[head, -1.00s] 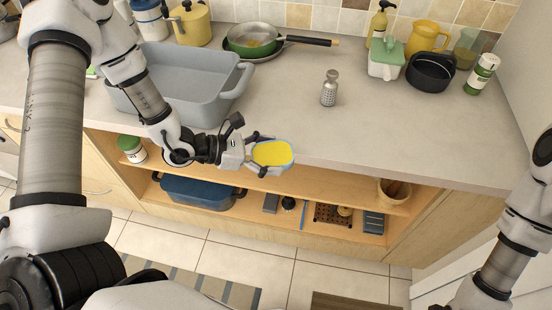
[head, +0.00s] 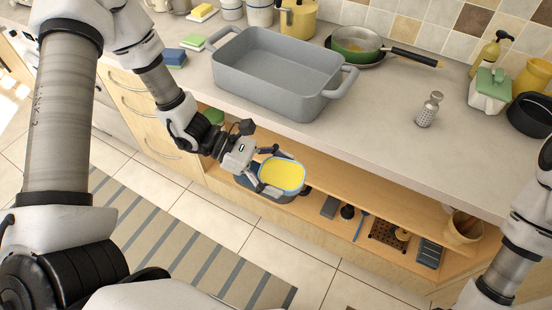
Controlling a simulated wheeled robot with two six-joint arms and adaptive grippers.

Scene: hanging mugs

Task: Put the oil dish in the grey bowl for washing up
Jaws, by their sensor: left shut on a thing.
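The oil dish (head: 282,174) is a small blue-rimmed dish with yellow oil in it. My left gripper (head: 268,175) is shut on its left side and holds it level in the air, in front of the counter's edge and the open shelf. The grey bowl (head: 275,68) is a large rectangular basin with two handles. It stands on the counter, behind and above the dish in the picture, and looks empty. My right arm shows at the right edge, but its gripper is out of view.
A shaker (head: 429,110) stands on the counter right of the grey bowl. A green pan (head: 357,42) and a yellow pot (head: 299,18) stand behind it. The counter's front edge lies between dish and bowl.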

